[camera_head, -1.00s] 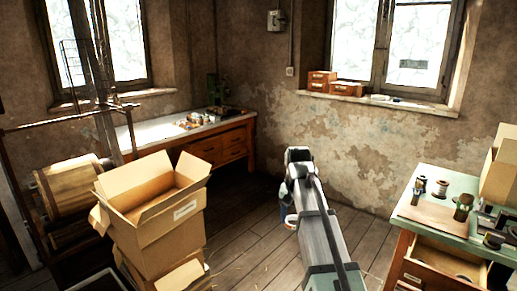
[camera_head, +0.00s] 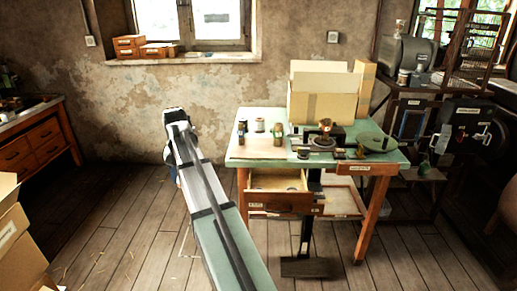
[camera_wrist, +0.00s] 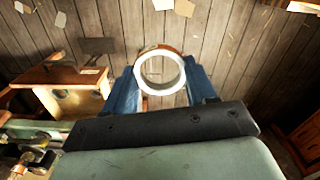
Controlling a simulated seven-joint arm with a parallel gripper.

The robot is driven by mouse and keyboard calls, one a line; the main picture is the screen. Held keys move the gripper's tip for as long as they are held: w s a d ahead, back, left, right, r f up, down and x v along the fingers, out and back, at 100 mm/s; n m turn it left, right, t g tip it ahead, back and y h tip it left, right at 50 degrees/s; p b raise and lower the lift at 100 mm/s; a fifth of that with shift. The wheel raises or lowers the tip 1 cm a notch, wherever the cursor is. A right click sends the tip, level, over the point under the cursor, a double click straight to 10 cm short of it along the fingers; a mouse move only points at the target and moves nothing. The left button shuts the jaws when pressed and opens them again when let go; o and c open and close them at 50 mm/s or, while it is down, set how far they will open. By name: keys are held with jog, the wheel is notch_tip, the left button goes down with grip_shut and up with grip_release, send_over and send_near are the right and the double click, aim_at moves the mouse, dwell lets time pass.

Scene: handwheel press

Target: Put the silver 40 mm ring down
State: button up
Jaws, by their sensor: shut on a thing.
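The silver ring (camera_wrist: 142,76) shows in the wrist view, with its round opening facing the camera. My gripper (camera_wrist: 161,77) is shut on it, with a blue finger on either side. The ring is held in the air with the plank floor far below. In the head view my arm hides the ring and most of the gripper, left of the green-topped bench (camera_head: 258,151). The bench carries several small parts, a spool (camera_head: 260,125) and a dark round piece (camera_head: 322,142).
A drawer (camera_head: 285,203) stands open at the bench front. An open cardboard box (camera_head: 322,95) is at the bench back. Dark machinery (camera_head: 468,130) stands at right, a wooden workbench (camera_head: 38,140) at left and cardboard boxes (camera_head: 18,245) at lower left.

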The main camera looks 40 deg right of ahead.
jog(key=w+d+f+m, duration=0.1)
jog(key=w+d+m, duration=0.15)
jog(key=d, duration=1.65)
jog(key=w+d+m, duration=0.2)
jog(key=w+d, duration=0.1)
jog(key=d, duration=1.7)
jog(key=m, duration=0.2)
send_over(259, 147)
jog(key=shift+m, duration=0.25)
jog(key=shift+f, duration=4.8)
jog(key=shift+f, duration=0.2)
jog(key=o, duration=1)
jog(key=shift+o, duration=0.2)
notch_tip(259, 147, up, 12)
jog(key=shift+r, duration=0.2)
